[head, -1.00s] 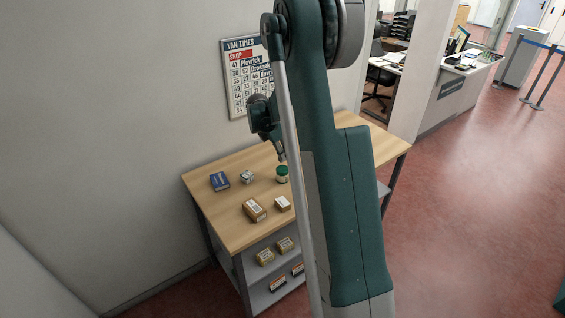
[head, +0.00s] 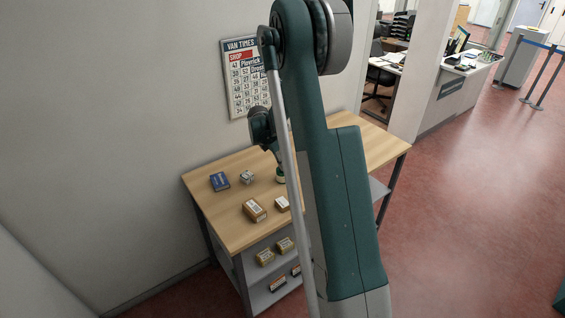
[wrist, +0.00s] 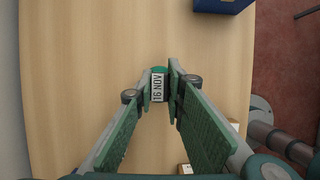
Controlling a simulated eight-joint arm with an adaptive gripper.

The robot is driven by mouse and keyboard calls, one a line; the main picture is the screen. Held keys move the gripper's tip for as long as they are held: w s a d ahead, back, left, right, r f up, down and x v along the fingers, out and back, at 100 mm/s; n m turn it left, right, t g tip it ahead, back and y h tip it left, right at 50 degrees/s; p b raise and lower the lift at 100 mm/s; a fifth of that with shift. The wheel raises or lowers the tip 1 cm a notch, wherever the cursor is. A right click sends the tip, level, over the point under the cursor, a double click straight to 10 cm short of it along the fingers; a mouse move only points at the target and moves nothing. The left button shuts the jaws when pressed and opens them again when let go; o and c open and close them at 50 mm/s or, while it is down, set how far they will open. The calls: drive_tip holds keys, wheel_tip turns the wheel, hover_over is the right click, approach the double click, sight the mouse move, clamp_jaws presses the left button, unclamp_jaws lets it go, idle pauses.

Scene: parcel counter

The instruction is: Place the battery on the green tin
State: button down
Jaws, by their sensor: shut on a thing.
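My gripper (wrist: 160,82) is shut on a small piece with a white face reading "16 NOV", which I take as the battery (wrist: 157,88). The green tin (head: 281,180) stands on the wooden counter in the head view, just below my gripper (head: 279,167) and partly hidden by it and my arm. In the wrist view a rounded green edge, likely the tin's top (wrist: 159,69), shows behind the battery. Whether the battery touches the tin I cannot tell.
A blue box (head: 220,181), a small grey-white box (head: 247,177), a brown carton (head: 254,210) and a small pale box (head: 282,203) lie on the counter (head: 222,217). A dark blue container (wrist: 222,5) shows at the top of the wrist view. Bare wood surrounds the tin.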

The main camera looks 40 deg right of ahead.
drive_tip(key=shift+f, duration=0.2)
drive_tip(key=c, duration=2.4)
unclamp_jaws()
drive_tip(key=shift+o, duration=0.2)
drive_tip(key=shift+r, duration=0.25)
drive_tip(key=v, duration=1.2)
drive_tip(key=shift+a, duration=0.1)
